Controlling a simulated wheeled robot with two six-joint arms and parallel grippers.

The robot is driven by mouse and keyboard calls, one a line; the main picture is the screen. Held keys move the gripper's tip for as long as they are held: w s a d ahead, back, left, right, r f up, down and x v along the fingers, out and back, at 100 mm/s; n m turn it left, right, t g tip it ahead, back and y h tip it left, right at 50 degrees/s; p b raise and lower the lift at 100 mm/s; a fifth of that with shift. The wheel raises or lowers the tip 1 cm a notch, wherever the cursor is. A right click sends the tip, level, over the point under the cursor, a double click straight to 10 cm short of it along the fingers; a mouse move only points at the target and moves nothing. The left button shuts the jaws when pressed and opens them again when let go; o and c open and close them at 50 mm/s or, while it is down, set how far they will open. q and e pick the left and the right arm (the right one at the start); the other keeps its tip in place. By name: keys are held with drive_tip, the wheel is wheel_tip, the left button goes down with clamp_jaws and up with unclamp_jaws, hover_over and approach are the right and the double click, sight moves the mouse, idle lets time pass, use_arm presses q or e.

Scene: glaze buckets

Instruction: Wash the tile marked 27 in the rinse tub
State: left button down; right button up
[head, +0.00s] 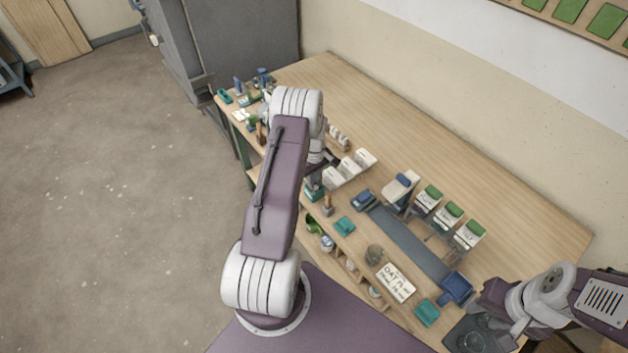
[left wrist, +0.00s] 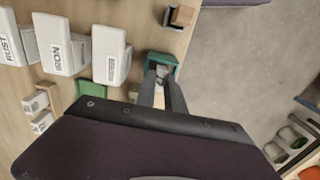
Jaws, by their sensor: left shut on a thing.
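My left gripper (left wrist: 161,80) is shut on a small pale thing (left wrist: 161,71), mostly hidden between the fingers; I cannot read a number on it. The fingertips are over or inside a small teal tub (left wrist: 163,60); how deep they reach I cannot tell. That tub also shows in the head view (head: 314,192), partly behind my left arm. No label on it is readable, so I cannot tell if it is the rinse tub. No mark 27 is readable anywhere. My right gripper (head: 470,337) is at the lower right of the head view, its jaws unclear.
White buckets marked RUST (left wrist: 12,48) and IRON (left wrist: 62,52) and a third white one (left wrist: 110,55) stand beside the tub. White buckets with green tops (head: 449,214), a blue-grey strip (head: 410,243) and a lettered card (head: 396,283) are further right. The table's back (head: 440,150) is clear.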

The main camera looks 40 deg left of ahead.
use_arm(q)
drive_tip(key=shift+f, duration=0.3)
drive_tip(key=shift+r, duration=0.5)
drive_tip(key=shift+f, duration=0.5)
drive_tip(key=shift+r, duration=0.1)
drive_tip(key=shift+r+p, duration=2.05)
drive_tip(key=shift+r, duration=0.95)
drive_tip(key=shift+r, duration=0.1)
wheel_tip(320, 180, up, 3)
drive_tip(key=shift+f+p, duration=0.1)
drive_tip(key=shift+p, duration=0.95)
